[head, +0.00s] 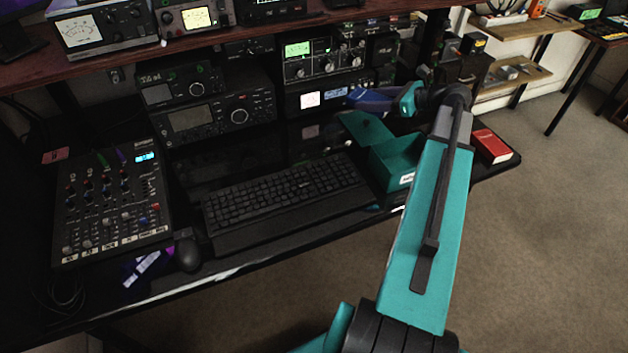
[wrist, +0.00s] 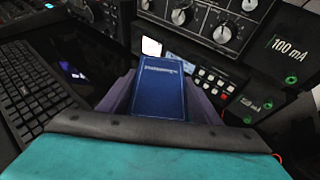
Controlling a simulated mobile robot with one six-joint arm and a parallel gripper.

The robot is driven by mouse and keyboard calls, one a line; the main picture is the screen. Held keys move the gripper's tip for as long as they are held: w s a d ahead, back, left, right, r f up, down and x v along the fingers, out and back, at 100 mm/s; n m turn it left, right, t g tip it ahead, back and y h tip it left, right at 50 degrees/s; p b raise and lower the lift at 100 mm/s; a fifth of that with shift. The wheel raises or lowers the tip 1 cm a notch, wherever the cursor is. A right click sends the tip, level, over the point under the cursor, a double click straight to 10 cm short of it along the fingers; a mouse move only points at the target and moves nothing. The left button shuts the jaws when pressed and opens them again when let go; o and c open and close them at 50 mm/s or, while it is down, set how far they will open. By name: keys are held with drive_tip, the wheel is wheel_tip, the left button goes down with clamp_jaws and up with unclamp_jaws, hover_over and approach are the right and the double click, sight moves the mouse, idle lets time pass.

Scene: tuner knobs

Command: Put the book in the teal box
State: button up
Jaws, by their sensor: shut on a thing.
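My gripper (head: 368,99) is shut on a blue book (wrist: 159,88) with pale lettering on its cover. In the wrist view the book lies between the two purple-grey fingers. In the head view the gripper is above and behind the open teal box (head: 402,178), near the radio fronts, and I cannot clearly separate the book from the fingers.
A red book-like block (head: 491,146) lies on the desk right of my arm. The keyboard (head: 290,198), mouse (head: 188,254) and mixer (head: 112,205) fill the desk leftward. Radio units (head: 318,56) stand close behind the gripper. A shelf (head: 180,47) runs above.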

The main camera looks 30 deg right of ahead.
drive_tip(key=s+d+m+h+b, duration=0.1)
drive_tip(key=s+d, duration=0.3)
drive_tip(key=d, duration=0.3)
drive_tip(key=s+d+m+t+h+b, duration=0.1)
drive_tip(key=s+d, duration=0.4)
drive_tip(key=d, duration=0.3)
drive_tip(key=shift+s+d+f+b, duration=0.15)
drive_tip(key=shift+d+b, duration=0.15)
hover_over(423, 129)
drive_tip(key=s+a, duration=0.2)
drive_tip(key=a, duration=0.1)
drive_tip(key=shift+s+f, duration=0.2)
drive_tip(key=shift+f, duration=2.95)
drive_tip(key=shift+f, duration=0.1)
drive_tip(key=shift+f+b, duration=0.3)
drive_tip(key=shift+f, duration=1.5)
drive_tip(key=shift+f, duration=0.1)
drive_tip(key=o, duration=1.1)
drive_tip(key=shift+o, duration=0.2)
